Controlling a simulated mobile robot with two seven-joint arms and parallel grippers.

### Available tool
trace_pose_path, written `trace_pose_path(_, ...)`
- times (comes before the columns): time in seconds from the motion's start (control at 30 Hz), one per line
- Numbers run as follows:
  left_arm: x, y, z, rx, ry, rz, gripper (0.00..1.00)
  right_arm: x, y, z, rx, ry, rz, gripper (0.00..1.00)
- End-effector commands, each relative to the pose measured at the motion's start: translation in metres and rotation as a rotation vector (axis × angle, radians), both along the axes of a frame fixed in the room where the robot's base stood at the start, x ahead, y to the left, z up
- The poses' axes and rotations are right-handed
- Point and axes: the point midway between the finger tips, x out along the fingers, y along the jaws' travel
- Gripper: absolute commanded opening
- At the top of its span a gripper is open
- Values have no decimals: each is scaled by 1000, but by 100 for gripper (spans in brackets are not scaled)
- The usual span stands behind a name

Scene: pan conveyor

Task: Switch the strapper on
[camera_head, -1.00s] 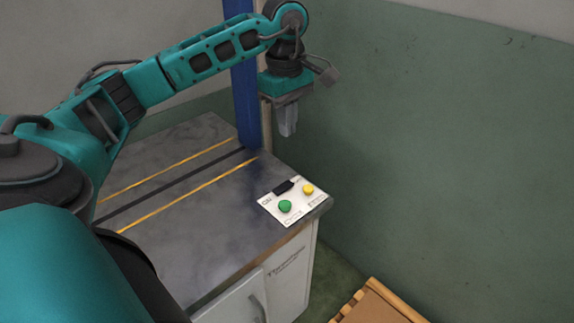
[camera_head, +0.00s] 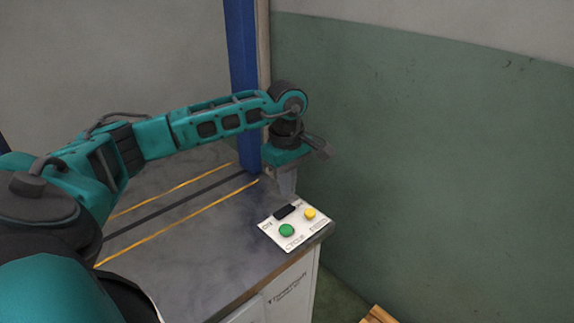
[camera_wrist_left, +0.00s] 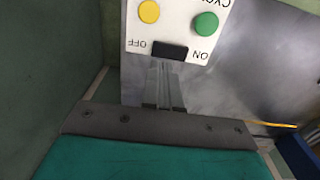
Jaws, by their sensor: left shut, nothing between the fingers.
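The strapper (camera_head: 205,258) is a cabinet with a dark metal top and yellow lines. A white control panel (camera_head: 270,232) lies on its near right corner. The panel has a black rocker switch (camera_head: 285,212), a green button (camera_head: 287,230) and a yellow button (camera_head: 310,213). In the left wrist view the rocker (camera_wrist_left: 170,51) sits between the words ON and OFF. My left gripper (camera_head: 287,194) is shut and empty, pointing down just behind the rocker. In the wrist view its fingertips (camera_wrist_left: 165,64) appear right by the rocker's edge; I cannot tell whether they touch. My right gripper is not in view.
A blue post (camera_head: 241,80) rises at the back of the strapper, close to my left wrist. A green and grey wall (camera_head: 430,150) stands behind and to the right. A wooden thing (camera_head: 378,315) shows at the bottom edge.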

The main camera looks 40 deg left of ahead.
Motion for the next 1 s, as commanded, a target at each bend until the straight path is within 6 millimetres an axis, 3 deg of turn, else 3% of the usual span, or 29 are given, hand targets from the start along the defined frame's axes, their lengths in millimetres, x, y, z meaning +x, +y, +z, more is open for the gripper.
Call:
trace_pose_path(0.1, 0, 0, -21, 0, 2, 1, 0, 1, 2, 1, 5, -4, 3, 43)
trace_pose_path(0.3, 1, 0, -37, -1, -1, 1, 0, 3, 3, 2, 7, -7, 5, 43)
trace_pose_path(1.0, 2, 0, -44, 0, 1, 1, 0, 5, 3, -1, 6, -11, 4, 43)
